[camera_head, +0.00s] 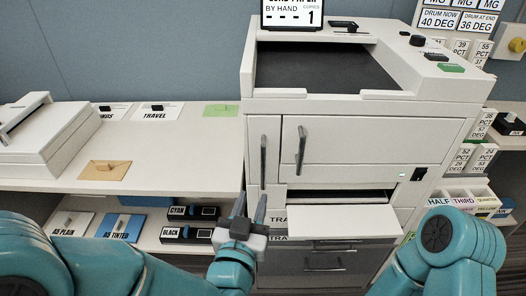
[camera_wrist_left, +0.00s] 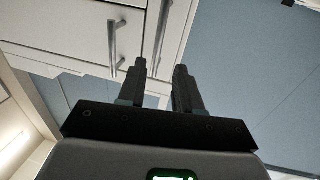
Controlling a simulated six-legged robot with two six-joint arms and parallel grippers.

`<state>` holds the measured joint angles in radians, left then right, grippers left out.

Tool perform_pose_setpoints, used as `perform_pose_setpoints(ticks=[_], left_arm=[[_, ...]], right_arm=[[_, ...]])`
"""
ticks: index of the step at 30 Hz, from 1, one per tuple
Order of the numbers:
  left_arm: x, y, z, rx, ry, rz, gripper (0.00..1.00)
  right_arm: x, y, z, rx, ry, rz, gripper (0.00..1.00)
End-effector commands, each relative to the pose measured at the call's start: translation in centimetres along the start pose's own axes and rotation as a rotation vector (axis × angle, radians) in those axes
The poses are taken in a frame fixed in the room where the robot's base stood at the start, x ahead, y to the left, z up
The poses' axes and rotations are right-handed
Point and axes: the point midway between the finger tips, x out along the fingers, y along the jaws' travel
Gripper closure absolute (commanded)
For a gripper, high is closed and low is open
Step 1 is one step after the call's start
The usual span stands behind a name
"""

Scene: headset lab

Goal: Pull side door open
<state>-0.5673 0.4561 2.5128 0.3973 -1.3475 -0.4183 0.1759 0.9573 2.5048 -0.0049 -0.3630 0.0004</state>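The white copier (camera_head: 360,108) stands at the centre of the head view. A narrow side door (camera_head: 270,130) on its left shows a dark vertical handle (camera_head: 263,155); the door looks shut. In the head view my left gripper (camera_head: 250,202) is below this handle, pointing up, its fingers apart and empty. In the left wrist view the gripper (camera_wrist_left: 158,70) is also open, and a thin handle (camera_wrist_left: 162,28) shows ahead, between the finger lines and apart from them. My right arm shows at lower right; its gripper is out of view.
A wider front door (camera_head: 375,145) with its own handle (camera_head: 301,148) is beside the side door. An output tray (camera_head: 340,218) juts out below. On the left, a counter (camera_head: 190,150) holds a white machine (camera_head: 40,140); toner boxes (camera_head: 190,213) lie on the shelf below.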

Motion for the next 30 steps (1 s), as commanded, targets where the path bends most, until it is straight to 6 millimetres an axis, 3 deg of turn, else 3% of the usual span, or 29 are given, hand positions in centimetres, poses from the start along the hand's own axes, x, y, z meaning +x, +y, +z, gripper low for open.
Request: perform_pose_setpoints(ticks=[1,2,12,16,21,29,30], left_arm=[[0.2,0.0,-0.7,0.000,-0.009,0.002,0.66],[0.3,0.1,-0.7,-0.003,-0.008,0.005,0.66],[7.8,0.1,0.1,-0.009,-0.001,0.005,0.66],[9.8,0.1,0.1,-0.009,0.000,0.005,0.66],[11.0,0.1,0.1,-0.008,-0.001,0.006,0.66],[11.2,0.1,0.1,-0.008,-0.001,0.007,0.66],[11.2,0.1,0.1,-0.008,-0.001,0.007,0.72]], right_arm=[[-1.8,-0.7,0.0,0.000,0.000,0.000,0.57],[-2.4,-0.8,0.0,0.000,0.000,0.000,0.57],[-2.6,-0.9,0.1,0.000,0.000,0.000,0.57],[-2.8,-1.0,0.1,0.000,0.000,0.000,0.57],[-2.9,-1.0,0.1,0.000,0.000,0.000,0.57],[-2.8,-1.0,0.1,0.000,0.000,0.000,0.57],[-2.8,-1.0,0.1,0.000,0.000,0.000,0.57]])
